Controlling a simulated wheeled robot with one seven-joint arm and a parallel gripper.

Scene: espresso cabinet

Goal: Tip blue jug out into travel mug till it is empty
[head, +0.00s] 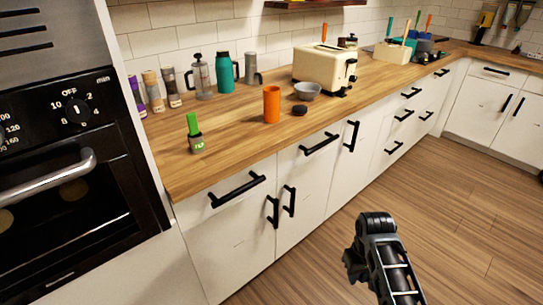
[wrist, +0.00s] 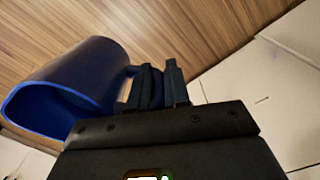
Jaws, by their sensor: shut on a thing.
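The blue jug (wrist: 85,80) is large in the left of the wrist view, with its wide rim toward the lower left. My gripper (wrist: 160,76) is shut on the jug's handle, beside its body. The inside of the jug is only partly seen, and I cannot tell what it holds. The jug does not show in the head view. An upright orange cylinder (head: 272,104) stands near the counter's front edge and may be the travel mug. A teal flask with a handle (head: 225,73) stands farther back. I cannot tell for certain which is the travel mug.
A small dark round thing (head: 300,110) and a grey bowl (head: 307,90) are beside the orange cylinder. A cream toaster (head: 323,68) stands behind. A green-topped jar (head: 195,135) is at the left. The wooden counter (head: 235,125) is clear between them. An oven is at far left.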

